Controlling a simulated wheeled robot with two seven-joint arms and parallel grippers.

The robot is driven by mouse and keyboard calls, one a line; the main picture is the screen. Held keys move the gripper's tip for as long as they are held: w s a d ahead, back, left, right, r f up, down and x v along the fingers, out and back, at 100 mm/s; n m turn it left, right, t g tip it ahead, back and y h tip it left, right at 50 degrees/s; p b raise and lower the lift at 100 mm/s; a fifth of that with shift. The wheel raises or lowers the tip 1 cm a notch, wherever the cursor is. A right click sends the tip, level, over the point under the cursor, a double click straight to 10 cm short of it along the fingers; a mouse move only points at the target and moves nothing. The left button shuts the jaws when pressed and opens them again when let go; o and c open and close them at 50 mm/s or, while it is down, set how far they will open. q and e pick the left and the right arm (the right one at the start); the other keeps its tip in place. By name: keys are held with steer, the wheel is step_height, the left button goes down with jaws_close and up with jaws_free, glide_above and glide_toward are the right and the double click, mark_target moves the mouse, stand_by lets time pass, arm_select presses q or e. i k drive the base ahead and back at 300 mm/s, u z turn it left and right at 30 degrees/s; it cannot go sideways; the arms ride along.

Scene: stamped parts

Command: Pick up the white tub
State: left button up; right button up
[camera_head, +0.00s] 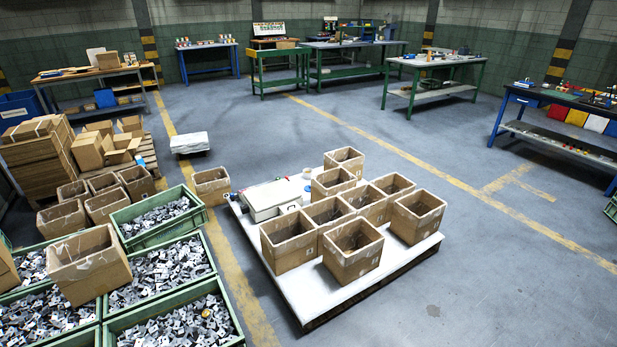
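A white lidded box (273,197), the largest white container in view, lies on the left part of a low white-topped pallet (316,288). Small white round items, one at the back edge of the box (307,173) and one at its front right (290,207), are too small to make out; I cannot tell which white thing is the tub. Neither of my grippers shows in the head view, and nothing is seen holding these items.
Several open cardboard boxes (353,249) crowd the pallet's right and front. Green crates (217,284) of stamped metal parts and more cardboard boxes fill the left. A white slab-like block (190,142) sits on the floor behind. Floor right of the pallet is clear; workbenches line the walls.

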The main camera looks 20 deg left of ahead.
mark_target(307, 172)
steer(key=z, duration=0.35)
steer(key=i, duration=0.6)
steer(key=z, duration=0.85)
steer(key=i, duration=1.75)
steer(key=u, duration=0.4)
steer(key=i, duration=0.9)
steer(key=u, duration=1.35)
steer(key=i, duration=0.6)
steer(key=z, duration=2.05)
steer(key=i, duration=0.25)
steer(key=u, duration=0.05)
